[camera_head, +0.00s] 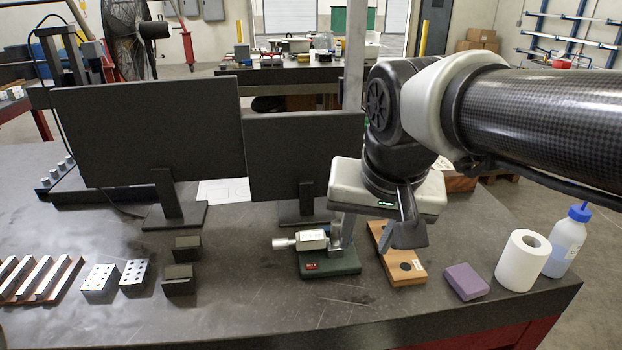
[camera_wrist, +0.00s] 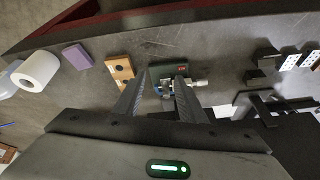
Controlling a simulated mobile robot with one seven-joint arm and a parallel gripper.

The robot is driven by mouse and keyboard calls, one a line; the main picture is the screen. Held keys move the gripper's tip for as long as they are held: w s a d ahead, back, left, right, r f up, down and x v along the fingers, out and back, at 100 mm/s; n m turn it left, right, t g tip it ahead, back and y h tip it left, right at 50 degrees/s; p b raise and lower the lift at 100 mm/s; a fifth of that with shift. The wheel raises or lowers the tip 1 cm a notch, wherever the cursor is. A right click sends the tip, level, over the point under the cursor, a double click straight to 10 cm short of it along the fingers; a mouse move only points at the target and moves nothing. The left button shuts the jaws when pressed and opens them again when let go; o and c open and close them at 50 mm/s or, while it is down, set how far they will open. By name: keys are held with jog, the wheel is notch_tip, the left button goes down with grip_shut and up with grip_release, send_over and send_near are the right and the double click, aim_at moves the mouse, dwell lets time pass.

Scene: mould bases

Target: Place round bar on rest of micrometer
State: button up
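The micrometer (camera_head: 312,240) has a silver barrel and a pale body on a dark green base (camera_head: 330,268). It also shows in the wrist view (camera_wrist: 196,83), partly behind a finger. My gripper (camera_head: 372,240) is above the bench at the micrometer's right end, with its two fingers spread apart. In the wrist view my gripper (camera_wrist: 162,76) is open, with the micrometer's bright metal end seen between the fingers. I cannot make out a separate round bar; a small bright metal part at that end is too small to identify. No held object is visible.
A wooden block (camera_head: 402,272) with a dark round spot lies right of the green base. A purple block (camera_head: 466,281), white roll (camera_head: 521,260) and bottle (camera_head: 567,240) stand further right. Dark blocks (camera_head: 180,281) are left, two monitors (camera_head: 150,130) behind. The front bench is clear.

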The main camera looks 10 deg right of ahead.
jog(key=s+f+n+t, duration=0.1)
jog(key=s+f+n, duration=0.1)
jog(key=s, duration=0.3)
jog(key=shift+s+n, duration=0.3)
jog(key=shift+n, duration=0.3)
